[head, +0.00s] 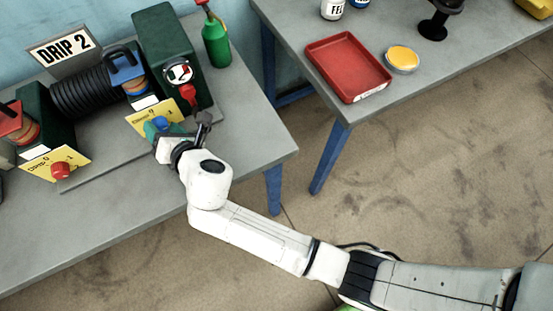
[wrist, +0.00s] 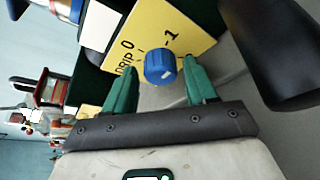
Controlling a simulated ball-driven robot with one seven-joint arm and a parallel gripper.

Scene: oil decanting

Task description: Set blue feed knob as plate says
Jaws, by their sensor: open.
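The blue feed knob (wrist: 160,66) sits at the lower edge of a yellow dial plate (wrist: 165,25) marked DRIP, 0 and 1 in the wrist view. White marks show on the knob's near face, but its exact setting is unclear. In the head view the blue knob (head: 161,123) is partly hidden by my gripper (head: 174,131). My gripper (wrist: 159,68) is open, with one green finger on each side of the knob. Whether the fingers touch it, I cannot tell.
A red knob (head: 61,170) on another yellow plate (head: 70,158) is at left. A red valve (head: 187,92) and green bottle (head: 216,45) stand near the knob. A second table holds a red tray (head: 347,66) and yellow-topped tin (head: 402,59). Floor lies between the tables.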

